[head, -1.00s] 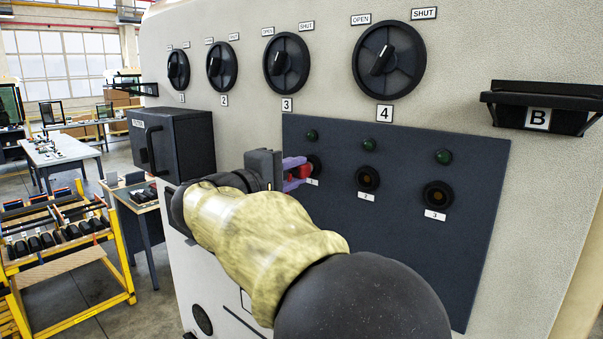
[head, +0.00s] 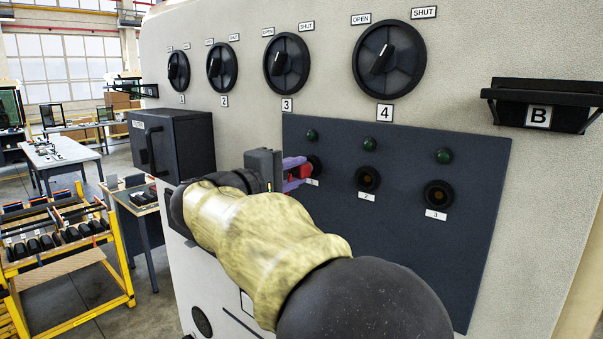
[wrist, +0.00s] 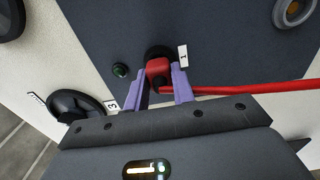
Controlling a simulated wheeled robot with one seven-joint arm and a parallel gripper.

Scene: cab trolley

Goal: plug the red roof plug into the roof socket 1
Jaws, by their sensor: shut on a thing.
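My gripper (head: 294,174) is shut on the red roof plug (head: 304,172) with its purple fingers. The wrist view shows the red plug (wrist: 159,72) between the fingertips, with a red cable running off to the right. The plug is at roof socket 1 (head: 316,163), a black round socket whose rim (wrist: 158,52) shows behind the plug. The plug's front is hidden against the socket, so I cannot tell how deep it sits. The label 1 (wrist: 183,56) is beside the socket. The small lamp (wrist: 121,70) near socket 1 looks dark green.
Sockets 2 (head: 367,179) and 3 (head: 438,194) on the dark panel (head: 400,250) are empty. Several rotary knobs line the wall above, knob 4 (head: 389,60) nearest. A black box (head: 172,141) juts out at left, and a bracket marked B (head: 545,105) at right.

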